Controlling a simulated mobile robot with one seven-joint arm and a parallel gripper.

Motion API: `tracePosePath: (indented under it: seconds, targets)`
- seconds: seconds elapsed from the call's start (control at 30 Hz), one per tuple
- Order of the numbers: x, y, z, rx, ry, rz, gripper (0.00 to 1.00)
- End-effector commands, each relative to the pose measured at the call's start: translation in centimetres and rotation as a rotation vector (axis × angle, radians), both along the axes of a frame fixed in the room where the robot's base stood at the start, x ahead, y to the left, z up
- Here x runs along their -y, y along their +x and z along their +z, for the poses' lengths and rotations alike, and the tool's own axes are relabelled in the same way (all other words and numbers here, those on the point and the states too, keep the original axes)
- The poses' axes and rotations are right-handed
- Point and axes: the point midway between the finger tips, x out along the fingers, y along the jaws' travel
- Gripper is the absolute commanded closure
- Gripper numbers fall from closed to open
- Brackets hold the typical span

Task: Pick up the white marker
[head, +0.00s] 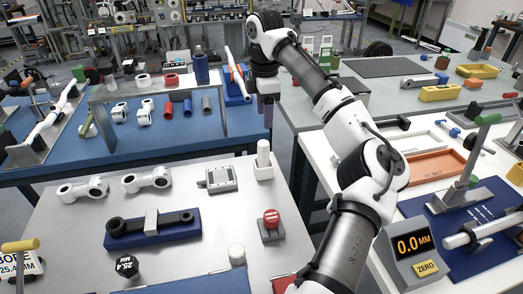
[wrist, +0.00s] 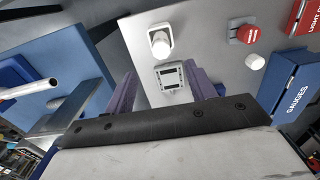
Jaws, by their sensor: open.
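A white upright cylinder, which looks like the white marker (head: 264,153), stands in a small white square holder (head: 263,172) at the back right corner of the near light table. In the wrist view the white marker (wrist: 160,45) shows from above, near the top, in its holder (wrist: 151,33). My gripper (head: 267,116) hangs above and behind that corner, pointing down, with purple fingers. In the wrist view my gripper (wrist: 160,72) has its fingers spread apart, with nothing held between them. The marker's lower part is hidden in the holder.
A grey square block (head: 217,179) lies left of the holder. A red button (head: 271,219) and a white cap (head: 237,254) stand nearer the front. A blue table (head: 60,165) with a metal frame lies behind. A gauge display (head: 415,248) stands at right.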

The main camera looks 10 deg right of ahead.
Motion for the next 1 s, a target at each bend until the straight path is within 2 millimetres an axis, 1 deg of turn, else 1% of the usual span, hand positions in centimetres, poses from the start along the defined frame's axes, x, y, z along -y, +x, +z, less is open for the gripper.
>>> tracePosePath:
  seconds: [0.03, 0.1, 0.3, 0.4, 0.57, 0.67, 0.83, 0.9, 1.0]
  targets:
    - [0.0, -0.1, -1.0, -0.004, 0.002, 0.001, 0.45]
    - [0.0, -0.1, -2.4, -0.003, 0.002, 0.0, 0.45]
    - [0.0, 0.0, -6.0, -0.001, 0.0, -0.001, 0.45]
    - [-0.1, 0.0, -7.1, 0.001, 0.001, 0.001, 0.45]
    - [-0.1, 0.0, -8.0, 0.002, 0.0, 0.0, 0.45]
    - [-0.1, -0.1, -9.1, 0.0, -0.001, -0.002, 0.45]
    - [-0.3, 0.0, -11.6, 0.001, 0.001, -0.001, 0.45]
    - [-0.3, 0.0, -12.3, 0.002, 0.001, -0.001, 0.45]
    - [-0.3, 0.0, -12.8, 0.003, 0.001, -0.001, 0.45]
